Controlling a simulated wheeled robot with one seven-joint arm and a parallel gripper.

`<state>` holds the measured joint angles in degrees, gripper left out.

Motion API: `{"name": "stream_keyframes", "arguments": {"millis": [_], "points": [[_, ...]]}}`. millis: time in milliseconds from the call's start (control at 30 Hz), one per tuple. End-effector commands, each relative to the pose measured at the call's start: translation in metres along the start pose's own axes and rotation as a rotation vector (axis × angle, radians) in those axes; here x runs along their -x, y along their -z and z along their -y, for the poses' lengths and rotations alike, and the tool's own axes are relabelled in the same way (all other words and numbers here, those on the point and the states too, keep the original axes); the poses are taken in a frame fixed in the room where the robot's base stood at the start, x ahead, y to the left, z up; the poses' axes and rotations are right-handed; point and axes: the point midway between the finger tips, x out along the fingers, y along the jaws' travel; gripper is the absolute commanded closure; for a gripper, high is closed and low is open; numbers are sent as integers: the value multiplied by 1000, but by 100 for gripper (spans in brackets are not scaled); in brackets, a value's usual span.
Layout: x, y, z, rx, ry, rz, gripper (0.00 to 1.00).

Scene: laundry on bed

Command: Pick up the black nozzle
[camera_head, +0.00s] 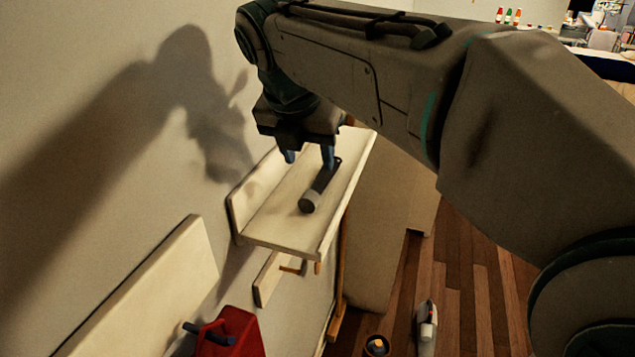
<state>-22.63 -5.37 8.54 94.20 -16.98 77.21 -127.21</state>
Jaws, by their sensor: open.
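The black nozzle (322,185) lies on a cream wall shelf (274,228), its thick round grey end toward me and its thin end pointing away to the upper right. My gripper (309,158) is above the shelf with its fingers pointing down. The two blue-tipped fingers are apart, so it is open, and nothing shows between them. The right fingertip is close to the far part of the nozzle in the picture; whether it touches cannot be told. Part of the shelf's far end is hidden behind my arm.
The wall (90,130) stands close on the left with my arm's shadow on it. Below the shelf are a peg rail (268,280), a red container (236,335) and another cream board (150,295). A grey-white tool (427,325) stands over the wooden floor (475,290) at the right.

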Motion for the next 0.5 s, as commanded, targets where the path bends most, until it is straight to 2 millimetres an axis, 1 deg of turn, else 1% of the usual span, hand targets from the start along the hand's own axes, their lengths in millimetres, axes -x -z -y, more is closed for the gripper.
{"name": "stream_keyframes", "arguments": {"millis": [33,100,367,500], "points": [[-10,0,1,0,3,-2,51],[-19,0,1,-1,2,-1,51],[-38,-1,2,-2,2,-1,51],[-60,-3,4,-2,4,-3,51]]}}
